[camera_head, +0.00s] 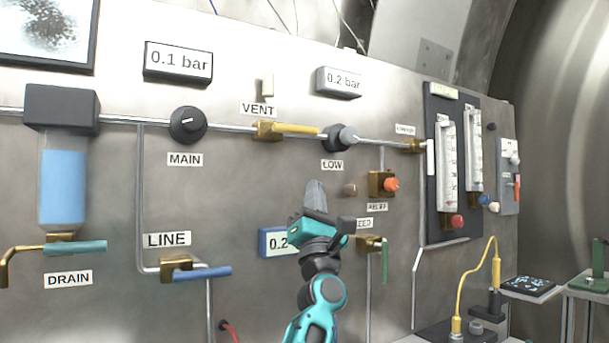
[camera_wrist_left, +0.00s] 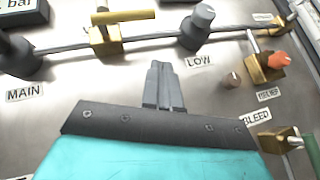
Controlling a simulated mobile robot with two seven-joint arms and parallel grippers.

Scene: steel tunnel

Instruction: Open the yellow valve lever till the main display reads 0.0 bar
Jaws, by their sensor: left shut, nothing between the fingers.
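The yellow valve lever (camera_head: 298,128) sits on its brass body under the VENT label and points right, roughly along the pipe. It also shows at the top of the left wrist view (camera_wrist_left: 123,17). The main display (camera_head: 178,62) above the MAIN knob (camera_head: 187,125) reads 0.1 bar. My left gripper (camera_head: 315,186) is shut and empty, pointing up below the LOW label, lower than the yellow lever and apart from it. In the left wrist view its closed fingers (camera_wrist_left: 160,75) are in front of the bare panel. My right gripper is not in view.
The LOW knob (camera_head: 340,137) is close to the lever's right end. A second display (camera_head: 339,81) reads 0.2 bar. The red relief knob (camera_head: 391,184) and green bleed lever (camera_head: 385,262) are right of my gripper. The blue LINE lever (camera_head: 203,272) is at lower left.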

